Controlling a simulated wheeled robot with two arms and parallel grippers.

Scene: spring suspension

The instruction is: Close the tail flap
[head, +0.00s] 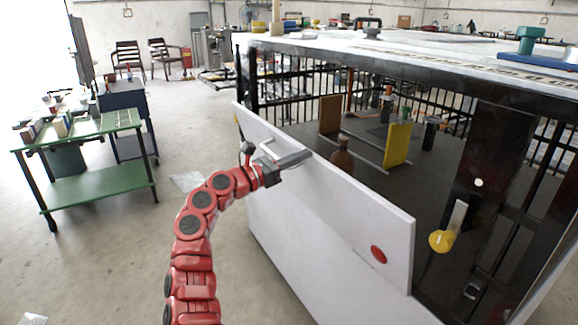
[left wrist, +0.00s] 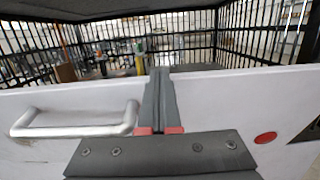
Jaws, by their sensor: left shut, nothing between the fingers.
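The tail flap (head: 345,215) is a long white panel along the lower part of the opening of a black barred cage. It stands near upright; I cannot tell whether it is flush with the frame. It carries a metal handle (head: 268,146) and a red disc (head: 378,254). My left gripper (head: 306,156) is shut and empty at the flap's outer face, near its top edge and just right of the handle. In the left wrist view its fingers (left wrist: 160,100) overlap the flap (left wrist: 215,95), with the handle (left wrist: 75,122) to their left. Contact is unclear. My right gripper is not in view.
A yellow knob (head: 439,241) with a pale bar sits on the black post right of the flap. Inside the cage stand a brown bottle (head: 341,158) and a yellow board (head: 397,145). A green table (head: 85,135) stands left; the floor between is mostly clear.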

